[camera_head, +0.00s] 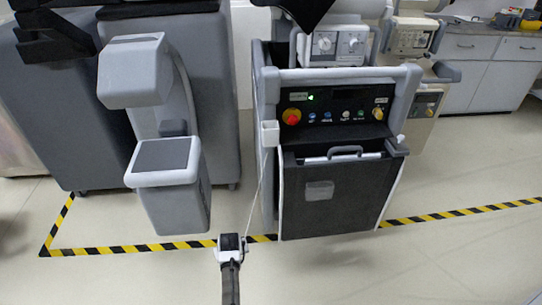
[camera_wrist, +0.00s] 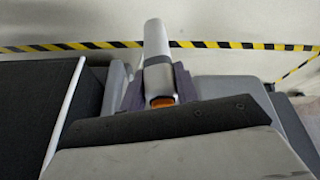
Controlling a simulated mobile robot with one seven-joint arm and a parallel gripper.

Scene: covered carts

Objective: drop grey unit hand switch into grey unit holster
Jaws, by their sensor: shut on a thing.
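The grey unit (camera_head: 340,195) stands at centre in the head view, with a black front panel and a control strip with a red knob. A small white open box on its left front edge looks like the holster (camera_head: 270,134). My gripper (camera_head: 231,243) is low, in front and left of the unit, below the holster in the picture and apart from it. In the wrist view my gripper (camera_wrist: 183,82) is shut on the hand switch (camera_wrist: 157,50), a pale grey cylinder with an orange end near the palm. A thin cord runs from the gripper up toward the unit. The holster's inside is hidden.
A grey column-like machine (camera_head: 165,165) stands to the left, with a dark covered cart (camera_head: 215,60) behind it. A beige device (camera_head: 415,95) stands to the right. Yellow-black tape (camera_head: 150,247) marks the floor. The floor in front is clear.

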